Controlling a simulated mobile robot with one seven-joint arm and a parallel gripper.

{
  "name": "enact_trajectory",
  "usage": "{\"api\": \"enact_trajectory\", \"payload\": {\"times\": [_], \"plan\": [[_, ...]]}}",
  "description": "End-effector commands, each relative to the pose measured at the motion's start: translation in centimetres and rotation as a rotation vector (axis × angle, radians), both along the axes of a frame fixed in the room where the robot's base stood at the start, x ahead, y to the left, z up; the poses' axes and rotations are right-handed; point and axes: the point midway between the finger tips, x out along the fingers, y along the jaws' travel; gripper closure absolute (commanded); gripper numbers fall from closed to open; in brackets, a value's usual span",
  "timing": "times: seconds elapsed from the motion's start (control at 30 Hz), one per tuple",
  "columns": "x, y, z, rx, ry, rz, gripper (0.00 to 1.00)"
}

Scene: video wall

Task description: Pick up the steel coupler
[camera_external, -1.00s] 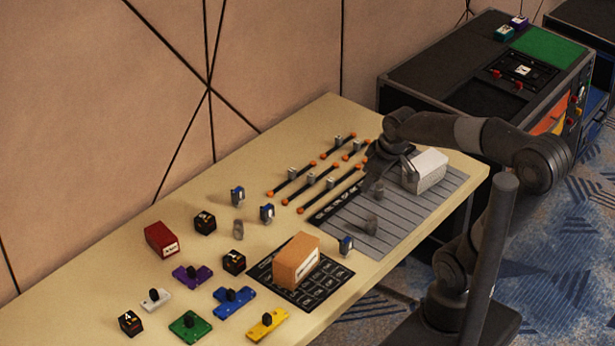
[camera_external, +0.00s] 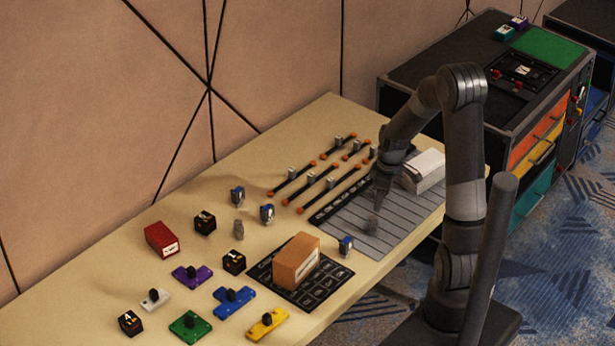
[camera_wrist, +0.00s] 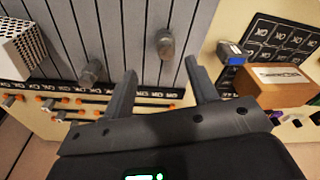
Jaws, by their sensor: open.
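Small grey cylinders that look like couplers show in both views; I cannot tell which is the steel one. In the external view one (camera_external: 371,226) stands on the grey striped mat (camera_external: 345,225), and another (camera_external: 239,229) stands on the table at the left. In the wrist view one cylinder (camera_wrist: 166,44) is on the mat, ahead of the gap between my fingers. A second (camera_wrist: 92,73) is left of the left finger. My gripper (camera_external: 381,190) is over the mat, open and empty; its spread fingers also show in the wrist view (camera_wrist: 160,75).
A white box (camera_external: 424,170) stands at the mat's far right. Black rods with orange ends (camera_external: 317,190) lie beyond the mat. An orange-brown box (camera_external: 296,262) stands on a black panel, with a blue-and-grey part (camera_external: 345,245) nearby. Coloured blocks occupy the near left.

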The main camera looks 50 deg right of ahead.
Motion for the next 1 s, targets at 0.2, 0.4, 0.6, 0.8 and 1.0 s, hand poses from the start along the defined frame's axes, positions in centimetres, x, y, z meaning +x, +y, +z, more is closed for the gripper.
{"api": "enact_trajectory", "payload": {"times": [0.2,0.4,0.6,0.8,1.0], "plan": [[0.3,0.2,-3.0,0.002,0.004,0.001,0.47],[0.5,0.3,-5.0,0.001,0.003,0.000,0.47],[0.7,0.6,-6.1,0.002,0.003,0.001,0.47],[1.3,1.5,-8.7,0.001,0.004,0.001,0.47],[1.5,1.5,-10.3,0.001,0.001,-0.001,0.47]]}}
